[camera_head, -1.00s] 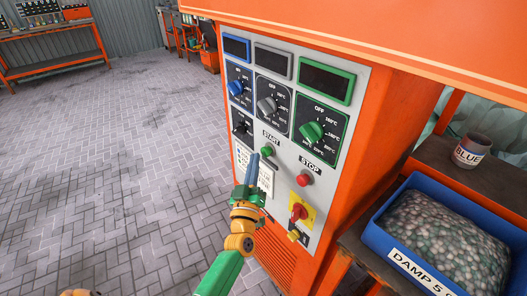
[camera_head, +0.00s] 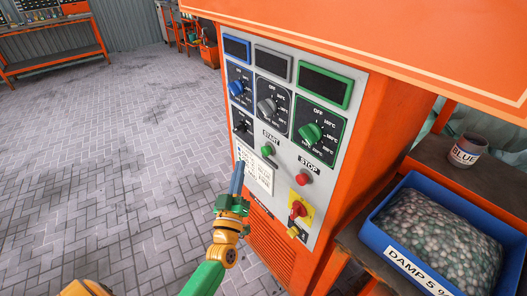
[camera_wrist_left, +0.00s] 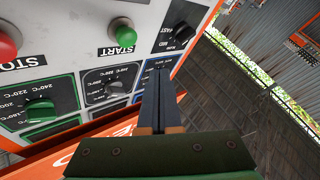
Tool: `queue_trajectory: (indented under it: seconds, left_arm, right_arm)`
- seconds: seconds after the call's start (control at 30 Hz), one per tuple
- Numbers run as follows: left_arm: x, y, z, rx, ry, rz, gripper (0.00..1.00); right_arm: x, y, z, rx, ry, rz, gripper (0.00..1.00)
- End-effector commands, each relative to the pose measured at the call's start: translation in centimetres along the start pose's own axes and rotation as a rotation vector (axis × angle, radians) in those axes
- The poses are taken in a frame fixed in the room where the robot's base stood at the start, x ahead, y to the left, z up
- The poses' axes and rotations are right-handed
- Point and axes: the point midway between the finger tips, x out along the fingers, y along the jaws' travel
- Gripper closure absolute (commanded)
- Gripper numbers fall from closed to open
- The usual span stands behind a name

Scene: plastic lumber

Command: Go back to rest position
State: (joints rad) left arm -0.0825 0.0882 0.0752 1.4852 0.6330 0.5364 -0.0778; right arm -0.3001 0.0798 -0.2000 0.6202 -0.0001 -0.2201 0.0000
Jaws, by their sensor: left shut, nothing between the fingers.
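My left gripper (camera_head: 237,178) is shut and empty, its blue-grey fingers together in front of the lower left of the control panel (camera_head: 283,160). It also shows in the left wrist view (camera_wrist_left: 158,95), fingers closed, with the panel behind it. The green START button (camera_head: 268,151) is above and right of the fingertips, apart from them. The red STOP button (camera_head: 304,179) is further right. My right gripper is not in view; a yellow-orange piece of my own body shows at the bottom left edge.
The orange machine (camera_head: 390,110) fills the centre and right. A blue bin (camera_head: 413,262) of pellets and a cup labelled BLUE (camera_head: 467,152) stand on a shelf at right. Paved floor (camera_head: 110,150) at left is clear. An orange workbench (camera_head: 60,55) stands at the far left.

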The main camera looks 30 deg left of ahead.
Motion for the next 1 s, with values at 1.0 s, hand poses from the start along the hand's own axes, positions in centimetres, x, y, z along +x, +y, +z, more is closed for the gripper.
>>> queue_trajectory:
  seconds: [1.0]
  left_arm:
    - [-32.9,-10.2,25.8,0.507,-1.355,0.083,1.00]
  right_arm:
    - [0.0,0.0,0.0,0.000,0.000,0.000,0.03]
